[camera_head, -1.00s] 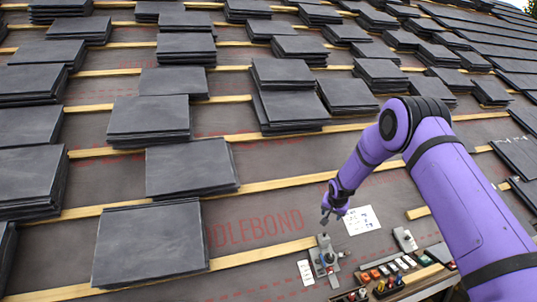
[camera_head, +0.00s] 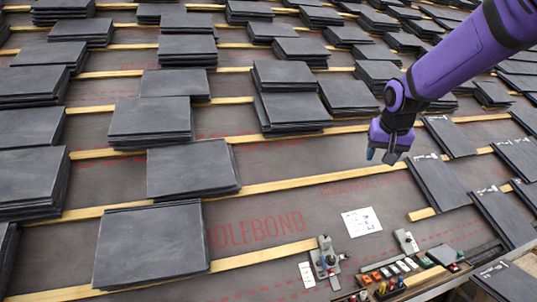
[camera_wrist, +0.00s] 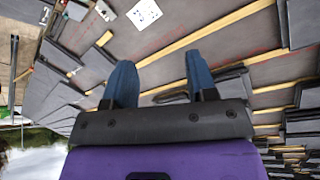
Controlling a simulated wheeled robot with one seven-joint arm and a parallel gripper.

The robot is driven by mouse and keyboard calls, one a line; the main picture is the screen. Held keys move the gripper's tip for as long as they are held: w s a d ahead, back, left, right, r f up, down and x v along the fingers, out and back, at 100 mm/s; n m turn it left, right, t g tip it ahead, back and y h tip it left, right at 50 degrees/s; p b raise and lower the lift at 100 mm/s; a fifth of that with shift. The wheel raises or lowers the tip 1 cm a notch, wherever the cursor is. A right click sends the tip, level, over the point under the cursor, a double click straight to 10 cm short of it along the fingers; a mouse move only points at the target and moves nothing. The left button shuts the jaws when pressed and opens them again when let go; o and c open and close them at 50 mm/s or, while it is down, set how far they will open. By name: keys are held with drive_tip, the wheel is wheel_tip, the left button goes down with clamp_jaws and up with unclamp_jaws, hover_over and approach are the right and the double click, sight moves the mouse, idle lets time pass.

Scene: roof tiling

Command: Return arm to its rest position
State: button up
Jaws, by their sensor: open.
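My purple arm reaches in from the upper right in the head view. My gripper (camera_head: 381,156) hangs above the roof, right of the middle, with its fingers pointing down. In the wrist view my gripper (camera_wrist: 160,85) shows two blue fingers spread apart with nothing between them. It is open and touches no tile that I can see.
Stacks of dark slate tiles (camera_head: 150,118) lie across wooden battens (camera_head: 270,187). A white paper sheet (camera_head: 362,222) lies on the membrane. A grey metal tool (camera_head: 325,262) and a tray of small coloured items (camera_head: 392,277) sit near the lower edge. Membrane around the sheet is clear.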

drive_tip(key=s+d+r+n, duration=0.1)
drive_tip(key=s+r, duration=0.2)
drive_tip(key=s, duration=0.6)
drive_tip(key=s+r, duration=0.3)
drive_tip(key=s, duration=0.7)
drive_tip(key=s+f+n, duration=0.1)
drive_tip(key=s+f, duration=0.1)
drive_tip(key=s, duration=1.3)
drive_tip(key=shift+s+n, duration=0.15)
drive_tip(key=shift+n, duration=0.15)
